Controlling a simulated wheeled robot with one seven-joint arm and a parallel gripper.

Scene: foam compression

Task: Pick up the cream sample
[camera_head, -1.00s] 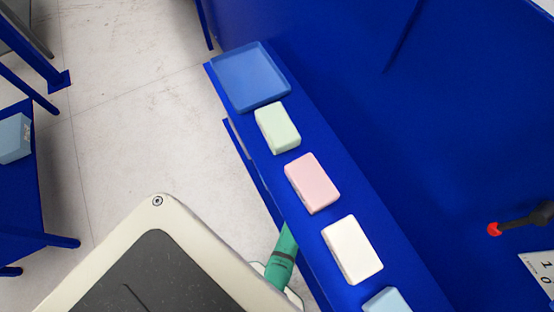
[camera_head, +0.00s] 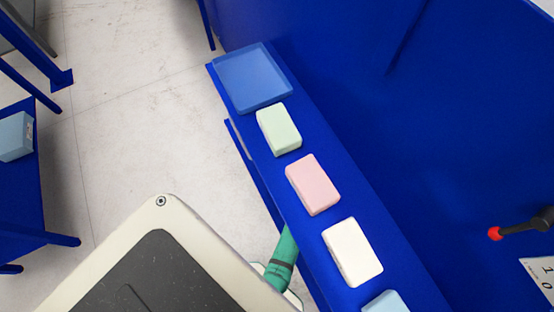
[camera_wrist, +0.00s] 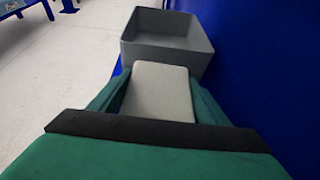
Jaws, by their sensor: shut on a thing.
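The cream sample (camera_wrist: 158,92) is a pale, greyish-beige block in the dim wrist view. My gripper (camera_wrist: 160,82) has green fingers on both sides of it and is shut on it. The block's near end is hidden behind the gripper's dark bar. In the head view my gripper and the held block are not visible; only a green part of my arm shows beside the shelf edge.
An open grey bin (camera_wrist: 160,50) stands just beyond the block. In the head view, a blue shelf (camera_head: 385,215) carries a blue tray (camera_head: 252,78), a green block (camera_head: 279,129), a pink block (camera_head: 313,184), an off-white block (camera_head: 352,251) and a light blue block (camera_head: 386,303).

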